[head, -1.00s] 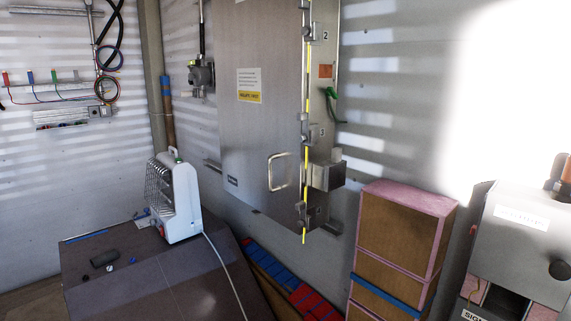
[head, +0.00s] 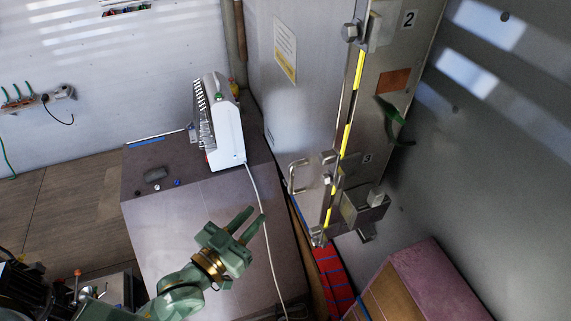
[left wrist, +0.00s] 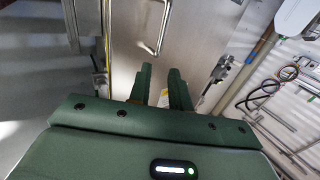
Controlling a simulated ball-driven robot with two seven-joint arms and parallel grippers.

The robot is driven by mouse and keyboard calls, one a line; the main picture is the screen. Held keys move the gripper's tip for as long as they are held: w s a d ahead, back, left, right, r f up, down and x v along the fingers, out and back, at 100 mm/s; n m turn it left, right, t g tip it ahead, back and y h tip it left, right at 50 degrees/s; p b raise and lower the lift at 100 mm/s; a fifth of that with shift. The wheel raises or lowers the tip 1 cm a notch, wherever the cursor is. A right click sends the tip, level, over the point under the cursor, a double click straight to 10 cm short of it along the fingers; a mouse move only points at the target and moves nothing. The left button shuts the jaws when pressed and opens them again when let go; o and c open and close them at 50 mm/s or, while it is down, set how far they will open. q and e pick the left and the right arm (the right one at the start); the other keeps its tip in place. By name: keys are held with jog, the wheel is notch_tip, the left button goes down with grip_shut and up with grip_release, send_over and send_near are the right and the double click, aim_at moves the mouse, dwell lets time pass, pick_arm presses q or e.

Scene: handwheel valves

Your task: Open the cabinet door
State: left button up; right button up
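The grey metal cabinet door (head: 280,105) stands at the centre of the head view, with a yellow strip along its right edge. It looks shut against its frame. Its U-shaped handle (head: 298,176) is low on the door near that edge. My left gripper (head: 257,212) is below and left of the handle, apart from it. Its two fingers are spread with nothing between them. In the left wrist view, the handle (left wrist: 161,30) shows ahead of the fingertips (left wrist: 160,68), on the door (left wrist: 195,30). My right gripper is in neither view.
A dark box-like bench (head: 210,195) carries a white heater (head: 226,125), whose cable hangs near my left gripper. A metal bracket (head: 365,205) juts out right of the door. A pink-edged brown box (head: 430,280) stands at lower right.

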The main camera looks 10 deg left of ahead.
aim_at(290, 178)
pick_arm(q)
jog(key=x, duration=1.5)
jog(key=shift+w+p, duration=0.25)
jog(key=shift+p, duration=0.15)
jog(key=shift+s, duration=0.1)
grip_shut()
